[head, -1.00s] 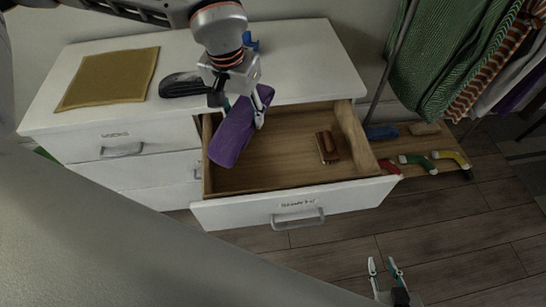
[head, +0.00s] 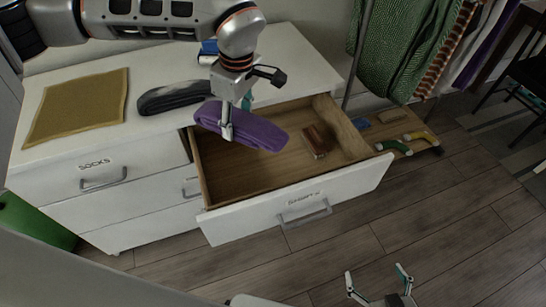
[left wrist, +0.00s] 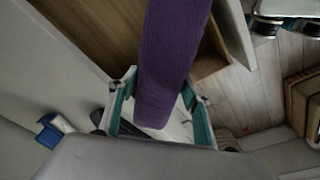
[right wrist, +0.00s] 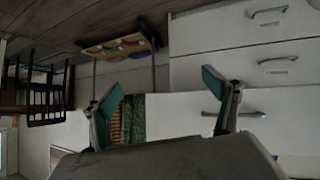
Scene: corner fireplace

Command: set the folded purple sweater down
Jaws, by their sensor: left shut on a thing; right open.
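The folded purple sweater (head: 248,128) is a long narrow bundle in the head view. My left gripper (head: 228,122) is shut on it and holds it above the left part of an open drawer (head: 255,182). In the left wrist view the sweater (left wrist: 170,60) runs between the teal-lined fingers of my left gripper (left wrist: 160,115). My right gripper (head: 378,280) is open and empty, low in front of the dresser; its spread fingers also show in the right wrist view (right wrist: 165,100).
The drawer holds a brown item (head: 318,140) at its right. On the dresser top (head: 290,60) lie a mustard folded cloth (head: 78,106) and a dark folded item (head: 172,97). A clothes rack with a green garment (head: 400,40) stands at right, above a low shelf with rolled socks (head: 394,147).

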